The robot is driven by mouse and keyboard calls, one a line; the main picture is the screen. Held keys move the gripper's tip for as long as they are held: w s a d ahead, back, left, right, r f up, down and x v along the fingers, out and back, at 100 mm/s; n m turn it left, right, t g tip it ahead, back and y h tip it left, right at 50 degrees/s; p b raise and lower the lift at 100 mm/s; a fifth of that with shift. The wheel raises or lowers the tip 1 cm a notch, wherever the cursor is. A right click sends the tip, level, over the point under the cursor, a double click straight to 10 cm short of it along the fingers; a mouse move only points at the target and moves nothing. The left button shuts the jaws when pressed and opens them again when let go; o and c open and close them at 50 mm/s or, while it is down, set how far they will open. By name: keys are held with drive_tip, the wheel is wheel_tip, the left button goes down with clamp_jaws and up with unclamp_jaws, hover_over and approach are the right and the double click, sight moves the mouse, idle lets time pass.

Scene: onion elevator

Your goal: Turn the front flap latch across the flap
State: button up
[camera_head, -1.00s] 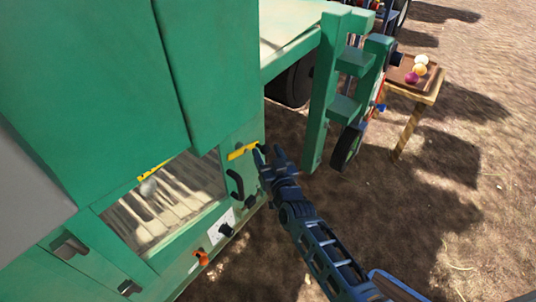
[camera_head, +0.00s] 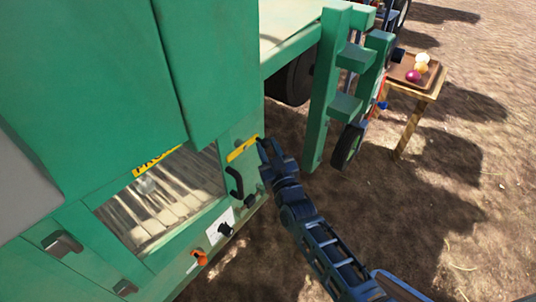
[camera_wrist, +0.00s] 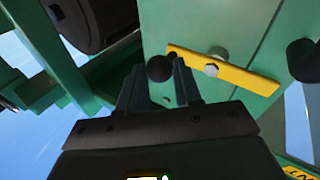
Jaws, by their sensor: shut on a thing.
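The front flap latch (camera_head: 243,149) is a yellow bar on the green machine's front, tilted with its right end higher. In the wrist view the latch (camera_wrist: 235,76) turns about a silver bolt (camera_wrist: 211,69) and has a dark round knob (camera_wrist: 160,68) at one end. My gripper (camera_head: 264,146) is at the latch's right end in the head view. In the wrist view my gripper (camera_wrist: 160,76) is shut on the knob, with a finger at each side of it. I cannot make out the flap's full outline.
A black handle (camera_head: 235,184) sits just below the latch, with black knobs (camera_head: 225,229) and an orange knob (camera_head: 200,258) lower down. A green post frame (camera_head: 325,95) stands close to the right of my gripper. A tray with onions (camera_head: 411,72) stands farther back.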

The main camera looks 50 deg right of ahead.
drive_tip(key=shift+r+n, duration=0.15)
drive_tip(key=shift+n, duration=0.25)
drive_tip(key=o, duration=1)
drive_tip(key=shift+o, duration=0.2)
drive_tip(key=p+v, duration=0.1)
drive_tip(key=v, duration=0.6)
drive_tip(key=shift+s+a+f+p, duration=0.15)
drive_tip(key=shift+s+f+p, duration=0.05)
drive_tip(key=shift+s+p, duration=0.15)
